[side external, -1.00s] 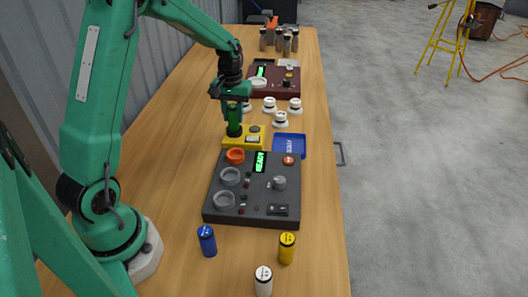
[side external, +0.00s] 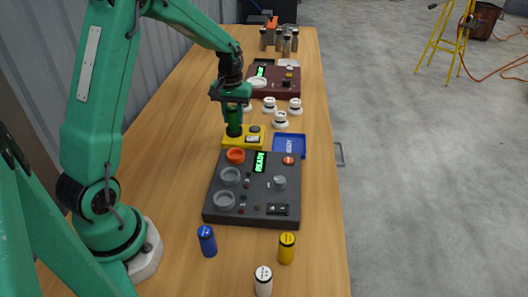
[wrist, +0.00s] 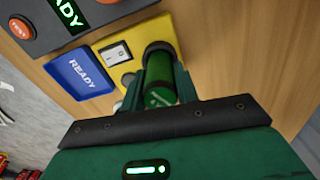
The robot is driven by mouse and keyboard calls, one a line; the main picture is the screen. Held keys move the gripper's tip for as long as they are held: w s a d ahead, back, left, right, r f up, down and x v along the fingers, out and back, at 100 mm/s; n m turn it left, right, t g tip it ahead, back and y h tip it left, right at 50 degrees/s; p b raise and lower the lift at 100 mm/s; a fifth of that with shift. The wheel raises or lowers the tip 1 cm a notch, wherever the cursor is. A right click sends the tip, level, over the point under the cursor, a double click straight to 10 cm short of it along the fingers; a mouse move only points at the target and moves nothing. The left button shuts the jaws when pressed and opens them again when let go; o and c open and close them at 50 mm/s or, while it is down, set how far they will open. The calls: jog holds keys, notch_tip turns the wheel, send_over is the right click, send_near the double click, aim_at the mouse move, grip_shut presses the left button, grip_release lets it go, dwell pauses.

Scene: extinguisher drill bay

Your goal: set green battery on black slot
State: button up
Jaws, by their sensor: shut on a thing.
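The green battery (wrist: 160,82) stands upright between the fingers of my gripper (wrist: 172,96), which is shut on it. It also shows in the side external view (side external: 234,115), below my gripper (side external: 234,103). The battery's lower end is at the black slot (wrist: 160,48), a dark round collar on the yellow box (wrist: 112,72). The yellow box shows in the side external view too (side external: 242,143). I cannot tell how deep the battery sits in the slot, as its lower end is partly hidden.
A dark grey panel (side external: 252,190) with round cups lies just in front, and a blue tray (side external: 290,146) lies to the right. White round pieces (side external: 281,120) and a maroon panel (side external: 272,92) are behind. Blue (side external: 207,240), yellow (side external: 287,248) and white (side external: 263,281) cylinders stand near the front.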

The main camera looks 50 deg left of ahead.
jog(key=shift+f, duration=0.25)
jog(key=o, duration=0.8)
jog(key=shift+r, duration=5.45)
